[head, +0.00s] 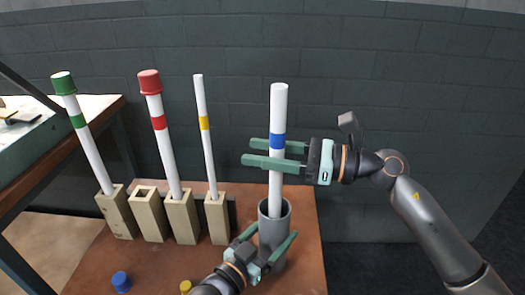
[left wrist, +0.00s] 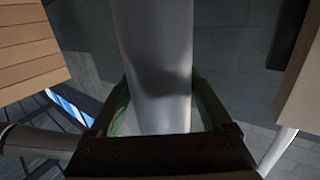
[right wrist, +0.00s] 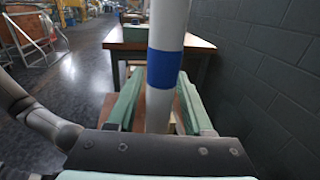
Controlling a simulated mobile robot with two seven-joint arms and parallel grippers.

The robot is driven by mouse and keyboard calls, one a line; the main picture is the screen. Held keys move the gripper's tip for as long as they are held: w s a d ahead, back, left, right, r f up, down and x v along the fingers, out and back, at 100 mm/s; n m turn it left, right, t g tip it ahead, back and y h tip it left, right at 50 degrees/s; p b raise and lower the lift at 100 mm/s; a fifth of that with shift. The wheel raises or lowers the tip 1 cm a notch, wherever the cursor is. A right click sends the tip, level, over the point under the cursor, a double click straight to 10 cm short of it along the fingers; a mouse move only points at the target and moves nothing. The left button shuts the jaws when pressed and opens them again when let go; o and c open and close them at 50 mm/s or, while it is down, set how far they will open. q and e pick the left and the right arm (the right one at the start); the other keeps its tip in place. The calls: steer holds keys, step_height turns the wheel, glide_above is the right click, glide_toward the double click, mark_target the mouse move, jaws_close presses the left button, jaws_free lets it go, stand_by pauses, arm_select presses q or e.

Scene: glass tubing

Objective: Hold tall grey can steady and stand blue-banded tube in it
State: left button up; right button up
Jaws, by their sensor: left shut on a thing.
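The blue-banded tube (head: 278,112) is white and stands nearly upright, its lower end inside the mouth of the tall grey can (head: 271,231). Its bottom is hidden by the can wall. My left gripper (head: 268,250) is shut on the can's body; the can fills the middle of the left wrist view (left wrist: 157,60) between the fingers. My right gripper (head: 276,153) is open, with one finger on each side of the tube near the blue band. In the right wrist view the tube (right wrist: 160,108) stands between the fingers with small gaps beside it.
Left of the can stand beige square holders with a green-capped tube (head: 88,140), a red-capped tube (head: 159,145) and a yellow-banded tube (head: 205,150). One holder (head: 149,214) is empty. A blue cap (head: 121,281) and a yellow cap (head: 185,287) lie at the front. A grey wall stands behind.

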steer(key=shift+o, duration=1)
steer(key=s+d, duration=0.2)
steer(key=d, duration=0.9)
steer(key=shift+d, duration=0.4)
steer(key=shift+s, duration=0.1)
arm_select(q)
steer(key=o, duration=1.3)
